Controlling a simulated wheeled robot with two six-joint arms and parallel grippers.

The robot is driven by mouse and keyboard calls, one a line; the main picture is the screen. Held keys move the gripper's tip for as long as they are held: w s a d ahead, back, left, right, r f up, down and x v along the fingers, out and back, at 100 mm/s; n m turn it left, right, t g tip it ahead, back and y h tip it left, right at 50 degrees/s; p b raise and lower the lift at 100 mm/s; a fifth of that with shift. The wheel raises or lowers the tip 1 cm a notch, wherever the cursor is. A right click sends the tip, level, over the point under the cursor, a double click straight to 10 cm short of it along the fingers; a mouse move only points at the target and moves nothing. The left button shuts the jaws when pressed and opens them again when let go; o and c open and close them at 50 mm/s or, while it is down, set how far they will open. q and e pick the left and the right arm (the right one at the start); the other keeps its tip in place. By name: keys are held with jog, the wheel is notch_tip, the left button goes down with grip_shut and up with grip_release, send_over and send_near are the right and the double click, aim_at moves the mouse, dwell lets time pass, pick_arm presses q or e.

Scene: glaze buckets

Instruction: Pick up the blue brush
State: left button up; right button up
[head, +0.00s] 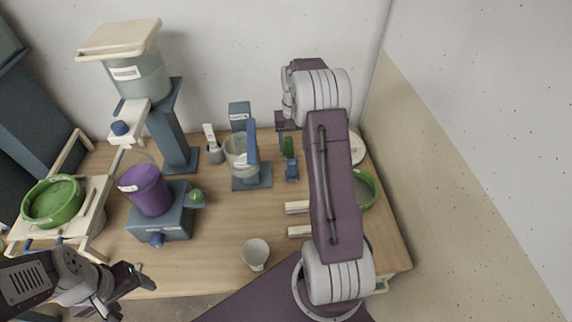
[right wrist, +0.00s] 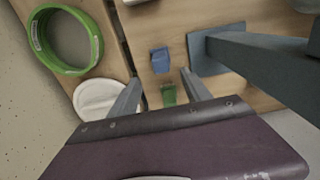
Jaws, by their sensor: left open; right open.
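A small blue block-like item (head: 291,170), which may be the blue brush, is on the wooden table right of the mixer stand. It also shows in the right wrist view (right wrist: 160,60), beyond my fingertips. A small green item (head: 288,147) is just behind it; in the right wrist view the green item (right wrist: 168,95) appears between my fingers. My right gripper (right wrist: 160,88) is open and holds nothing; in the head view its arm partly hides it. My left gripper (head: 141,276) is open and empty at the table's front left edge.
A clear cup on a blue stand (head: 262,178) is left of the blue item. A green ring-shaped sieve (right wrist: 98,45) and a white disc (right wrist: 97,98) are near my right fingers.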

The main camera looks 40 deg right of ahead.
aim_at(292, 161)
jog(key=shift+s, duration=0.25)
jog(key=f, duration=0.2)
jog(key=w+f, duration=0.1)
jog(key=f, duration=0.1)
jog(key=shift+f, duration=0.1)
jog(key=f, duration=0.3)
jog(key=f+p, duration=0.1)
jog(key=shift+s+a+f, duration=0.15)
jog(key=shift+s+f, duration=0.05)
jog(key=shift+s, duration=0.1)
jog(key=shift+w+f, duration=0.15)
jog(key=shift+f, duration=0.2)
jog(key=shift+r, duration=0.1)
grip_shut()
